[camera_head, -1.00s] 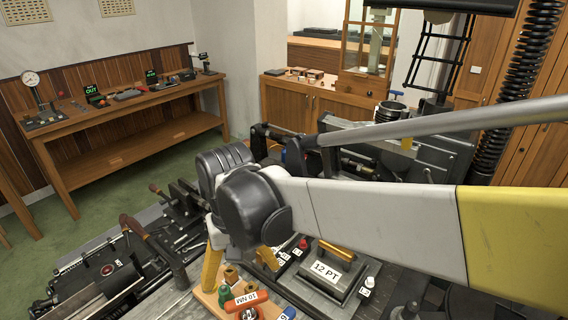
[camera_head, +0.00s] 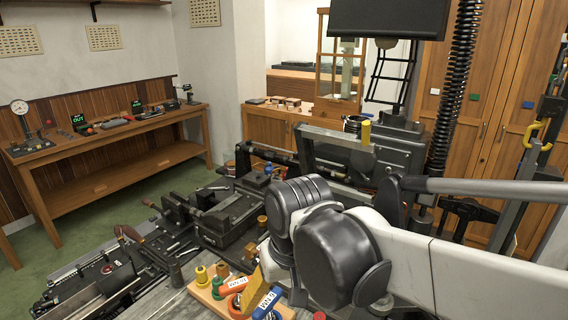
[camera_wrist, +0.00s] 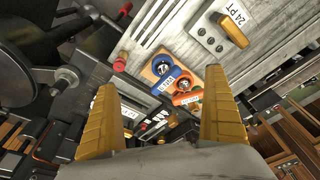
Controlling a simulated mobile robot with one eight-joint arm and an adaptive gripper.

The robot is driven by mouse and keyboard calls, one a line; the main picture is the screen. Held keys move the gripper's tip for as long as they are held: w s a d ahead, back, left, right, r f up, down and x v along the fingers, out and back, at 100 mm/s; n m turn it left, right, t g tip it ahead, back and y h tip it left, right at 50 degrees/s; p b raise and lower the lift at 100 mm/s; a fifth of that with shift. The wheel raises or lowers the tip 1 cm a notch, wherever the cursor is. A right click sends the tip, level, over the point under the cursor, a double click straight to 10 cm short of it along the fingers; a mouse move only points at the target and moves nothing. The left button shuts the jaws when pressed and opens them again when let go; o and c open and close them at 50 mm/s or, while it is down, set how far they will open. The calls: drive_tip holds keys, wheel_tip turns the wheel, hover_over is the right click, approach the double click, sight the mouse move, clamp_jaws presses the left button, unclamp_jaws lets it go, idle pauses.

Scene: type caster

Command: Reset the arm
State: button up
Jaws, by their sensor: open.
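My gripper (camera_wrist: 160,82) shows in the wrist view as two yellow fingers spread wide apart, with nothing held between them. Beyond the fingertips are a blue ring-shaped piece (camera_wrist: 168,84) and an orange one (camera_wrist: 187,98), both labelled. In the head view, my grey and white arm (camera_head: 345,255) fills the lower right, bent over the workbench. A yellow part, likely one of my fingers, shows beside the orange piece (camera_head: 232,287) and the blue piece (camera_head: 267,304). The rest of my gripper is hidden behind the arm there.
A wooden stand (camera_head: 205,296) holds small coloured pieces near my arm. Black machinery (camera_head: 222,215) crowds the bench behind. A plate marked 24 PT (camera_wrist: 234,28) lies near my fingers. A wooden side table (camera_head: 110,143) stands far left, with open green floor before it.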

drive_tip(key=s+d+f+m+t+b, duration=0.1)
drive_tip(key=s+d+f+t+b, duration=0.1)
drive_tip(key=d, duration=0.7)
drive_tip(key=s+d+f+m+t+h+b, duration=0.1)
drive_tip(key=s+d+f+m+t, duration=0.1)
drive_tip(key=d, duration=0.8)
drive_tip(key=shift+s+d+f+m+t+b, duration=0.25)
drive_tip(key=shift+s+m+t+b, duration=0.1)
drive_tip(key=shift+t, duration=0.15)
